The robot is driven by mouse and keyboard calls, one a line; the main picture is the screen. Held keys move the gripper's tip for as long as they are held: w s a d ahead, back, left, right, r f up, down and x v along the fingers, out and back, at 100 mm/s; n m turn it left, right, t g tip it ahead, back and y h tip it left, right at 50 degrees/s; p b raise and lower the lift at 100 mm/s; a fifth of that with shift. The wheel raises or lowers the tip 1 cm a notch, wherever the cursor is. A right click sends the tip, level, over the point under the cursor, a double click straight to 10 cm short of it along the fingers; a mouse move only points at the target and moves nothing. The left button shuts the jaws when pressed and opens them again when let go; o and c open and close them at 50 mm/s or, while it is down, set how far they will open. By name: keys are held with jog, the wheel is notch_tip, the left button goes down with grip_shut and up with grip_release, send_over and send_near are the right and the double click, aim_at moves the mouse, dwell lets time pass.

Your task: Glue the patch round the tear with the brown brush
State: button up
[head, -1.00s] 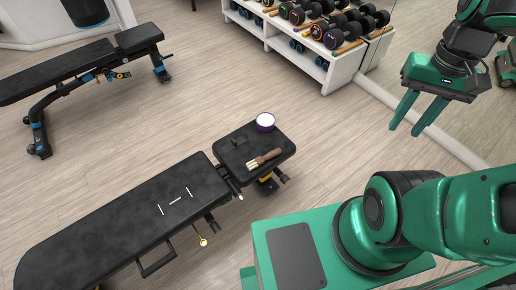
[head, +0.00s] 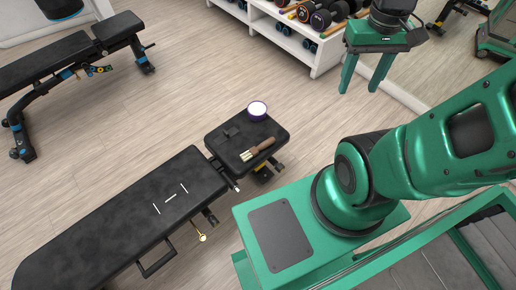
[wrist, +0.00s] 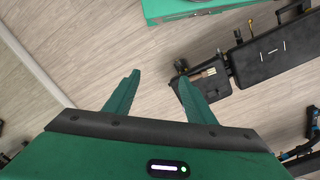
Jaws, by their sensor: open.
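The brown brush (head: 258,149) lies on the small seat pad (head: 232,127) of the near black bench, its pale bristles pointing left. A round tub with a purple side and white top (head: 257,110) stands at the pad's far edge. A small dark piece (head: 231,132), perhaps the patch, lies on the pad. White marks (head: 170,197) on the long backrest pad appear to frame the tear. My gripper (head: 362,90) is open and empty, in the air to the right of the bench and apart from it. In the wrist view my gripper (wrist: 160,85) partly hides the seat pad; the brush (wrist: 206,73) shows beside a finger.
A second black bench (head: 65,52) stands at the upper left. A white dumbbell rack (head: 310,45) stands at the back beside the mirror wall (head: 432,70). Bare wooden floor (head: 185,85) lies between the benches and the rack.

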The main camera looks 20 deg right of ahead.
jog(key=w+f+n, duration=0.5)
jog(key=w+n, duration=0.1)
jog(key=w, duration=0.2)
jog(key=n, duration=1.8)
send_over(258, 147)
notch_tip(258, 147, down, 31)
jog(key=shift+f, duration=5.4)
jog(key=c, duration=1.2)
jog(key=shift+o, duration=0.2)
